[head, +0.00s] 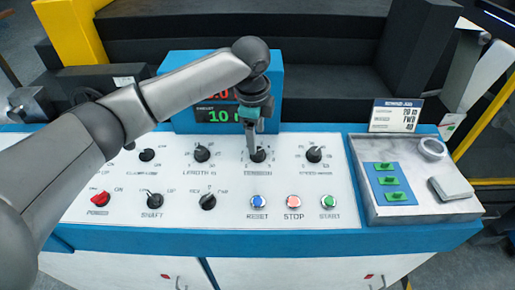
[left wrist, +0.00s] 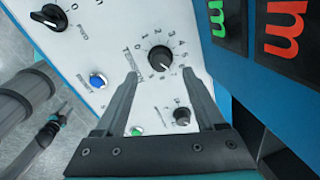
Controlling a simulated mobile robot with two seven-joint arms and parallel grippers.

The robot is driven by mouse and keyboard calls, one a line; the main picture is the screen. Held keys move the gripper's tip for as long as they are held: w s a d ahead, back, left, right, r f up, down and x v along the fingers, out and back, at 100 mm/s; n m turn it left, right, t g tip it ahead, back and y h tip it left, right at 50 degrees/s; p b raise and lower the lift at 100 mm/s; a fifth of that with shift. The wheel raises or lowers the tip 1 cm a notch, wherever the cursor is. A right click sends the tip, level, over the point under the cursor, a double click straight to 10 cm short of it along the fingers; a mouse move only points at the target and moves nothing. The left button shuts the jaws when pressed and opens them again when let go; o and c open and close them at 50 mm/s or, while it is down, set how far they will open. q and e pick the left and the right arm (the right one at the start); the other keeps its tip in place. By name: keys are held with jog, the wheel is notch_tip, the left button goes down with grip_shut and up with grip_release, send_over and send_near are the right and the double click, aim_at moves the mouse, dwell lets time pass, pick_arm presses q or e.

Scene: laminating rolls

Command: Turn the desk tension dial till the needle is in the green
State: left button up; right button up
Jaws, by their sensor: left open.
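The tension dial (head: 258,155) is a black knob with a white pointer line on the white desk panel; in the left wrist view the dial (left wrist: 160,59) has a ring of numbers. My left gripper (head: 254,150) reaches down over it. In the left wrist view the open fingers (left wrist: 161,74) stand either side of the dial's lower edge, with nothing between them; contact cannot be told. My right gripper (left wrist: 50,128) appears low at the left of the wrist view, too small to read. No needle gauge is visible; my left arm hides part of the desk and display.
A blue display box (head: 190,118) with red and green digits stands behind the dial. Length knob (head: 201,153) and speed knob (head: 314,154) flank it. Reset (head: 258,202), stop (head: 294,202) and start (head: 328,202) buttons sit in front. A metal tray (head: 425,210) is at right.

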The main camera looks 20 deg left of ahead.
aim_at(258, 150)
pick_arm(q)
jog(key=f, duration=0.4)
jog(key=w+f, duration=0.1)
jog(key=shift+f+b, duration=0.3)
jog(key=shift+f, duration=0.1)
jog(key=shift+c, duration=0.4)
grip_shut()
